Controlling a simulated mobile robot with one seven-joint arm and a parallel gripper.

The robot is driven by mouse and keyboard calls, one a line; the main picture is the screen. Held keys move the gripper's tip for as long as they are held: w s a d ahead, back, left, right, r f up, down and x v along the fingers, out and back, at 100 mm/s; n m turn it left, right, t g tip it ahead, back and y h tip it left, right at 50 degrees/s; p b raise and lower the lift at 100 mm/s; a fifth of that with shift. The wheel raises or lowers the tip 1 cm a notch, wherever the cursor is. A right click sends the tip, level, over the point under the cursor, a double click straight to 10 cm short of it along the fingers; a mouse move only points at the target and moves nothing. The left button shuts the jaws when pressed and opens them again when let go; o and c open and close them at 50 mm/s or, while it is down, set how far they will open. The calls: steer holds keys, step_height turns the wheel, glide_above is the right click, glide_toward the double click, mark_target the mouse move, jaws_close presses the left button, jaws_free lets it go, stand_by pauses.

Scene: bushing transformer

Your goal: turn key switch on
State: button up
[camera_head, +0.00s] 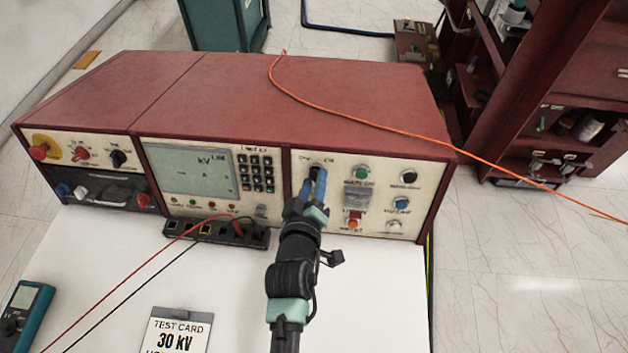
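The key switch (315,170) is a small dark round part at the upper left of the right-hand cream panel. Short labels, too small to read surely, stand above it on both sides. My gripper (314,184) comes up from below, with its blue fingers right at the switch. The fingers cover the lower part of the switch, and the key itself cannot be made out. The two fingertips look slightly apart on either side of the dark part, but I cannot tell whether they touch or grip it.
The red control console (290,95) has a display (190,168) and keypad (255,172). Green (361,173), black (409,177) and blue (400,203) buttons lie right of the switch. An orange cable (400,128) crosses the console top. A test card (178,332) lies on the white table.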

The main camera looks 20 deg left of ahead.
steer(key=shift+w, duration=0.25)
jaws_close()
steer(key=shift+f+m, duration=0.1)
steer(key=shift+m, duration=0.2)
steer(key=shift+m+y+b, duration=0.35)
steer(key=shift+m+b, duration=0.15)
steer(key=shift+m, duration=3.6)
steer(key=shift+m+y+b, duration=0.35)
steer(key=shift+m+b, duration=0.1)
steer(key=shift+m, duration=3.65)
